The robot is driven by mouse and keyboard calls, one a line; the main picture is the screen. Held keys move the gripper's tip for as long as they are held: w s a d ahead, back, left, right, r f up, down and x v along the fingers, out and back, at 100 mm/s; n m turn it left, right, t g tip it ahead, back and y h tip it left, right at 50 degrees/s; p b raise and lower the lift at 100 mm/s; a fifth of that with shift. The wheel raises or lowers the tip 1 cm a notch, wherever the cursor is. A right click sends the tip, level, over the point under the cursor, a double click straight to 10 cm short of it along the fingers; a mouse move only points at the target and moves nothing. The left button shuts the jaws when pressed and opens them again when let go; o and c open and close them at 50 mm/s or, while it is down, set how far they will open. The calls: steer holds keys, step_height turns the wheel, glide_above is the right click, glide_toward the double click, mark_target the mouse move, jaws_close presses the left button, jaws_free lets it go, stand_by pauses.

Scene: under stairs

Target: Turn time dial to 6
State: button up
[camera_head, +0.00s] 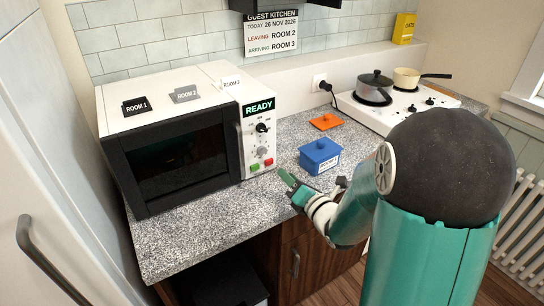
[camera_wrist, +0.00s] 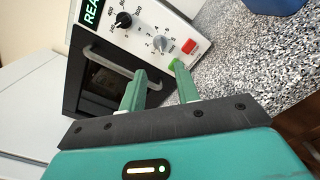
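The white and black microwave (camera_head: 175,135) stands on the counter, its display reading READY. Its control panel has a black upper knob (camera_head: 262,127) with large power numbers and a grey lower dial (camera_head: 264,146) with small numerals, which looks like the time dial. In the wrist view the black knob (camera_wrist: 123,20) is upper left and the grey dial (camera_wrist: 160,43) lies just beyond the fingertips. Its exact setting is too small to read. My gripper (camera_wrist: 158,68) is open and empty, fingers apart, not visibly touching the dial. In the head view my gripper (camera_head: 286,181) is right of the panel.
A green button (camera_wrist: 173,64) is close to the right fingertip, with a red button (camera_wrist: 189,46) beside it. The microwave door handle (camera_wrist: 108,62) is left of the fingers. A blue lidded box (camera_head: 320,156) sits on the counter. The hob (camera_head: 392,113) holds pots.

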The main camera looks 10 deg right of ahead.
mark_target(265, 153)
steer(key=x, duration=1.1)
steer(key=shift+w+a, duration=0.2)
steer(key=shift+w, duration=0.1)
steer(key=shift+c, duration=0.4)
steer(key=c, duration=0.5)
